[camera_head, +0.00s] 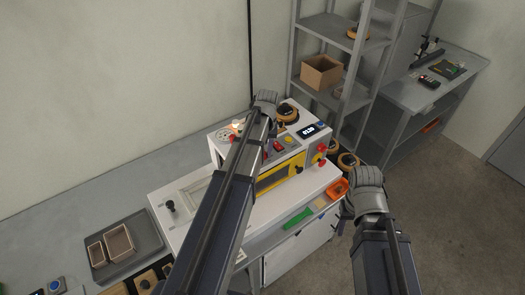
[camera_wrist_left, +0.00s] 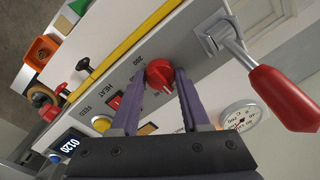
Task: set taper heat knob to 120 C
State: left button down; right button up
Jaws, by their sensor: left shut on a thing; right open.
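The red taper heat knob (camera_wrist_left: 160,73) is on the white machine panel, with printed numbers including 200 beside it. My left gripper (camera_wrist_left: 160,82) is shut on the knob, its two purple fingers on either side of it. The exact pointer setting is hard to read. A small display (camera_wrist_left: 68,145) reads 0120; it also shows in the head view (camera_head: 308,130). In the head view my left arm crosses the machine (camera_head: 200,195) and hides the knob. My right gripper (camera_head: 368,182) is open and empty at the right, in front of the machine.
A red-handled lever (camera_wrist_left: 283,98) and a round gauge (camera_wrist_left: 240,116) are close to the left gripper. An orange bin (camera_head: 336,188) is near my right gripper. Trays (camera_head: 120,243) are at the left, and a shelf (camera_head: 325,32) stands behind.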

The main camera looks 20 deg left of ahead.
dwell(0.3)
pick_arm(q)
jog(key=c, duration=0.7)
grip_release()
jog(key=r+p, duration=0.7)
jog(key=p, duration=0.1)
jog(key=shift+w+d+r, duration=0.15)
jog(key=shift+d+r, duration=0.1)
jog(key=shift+r, duration=0.15)
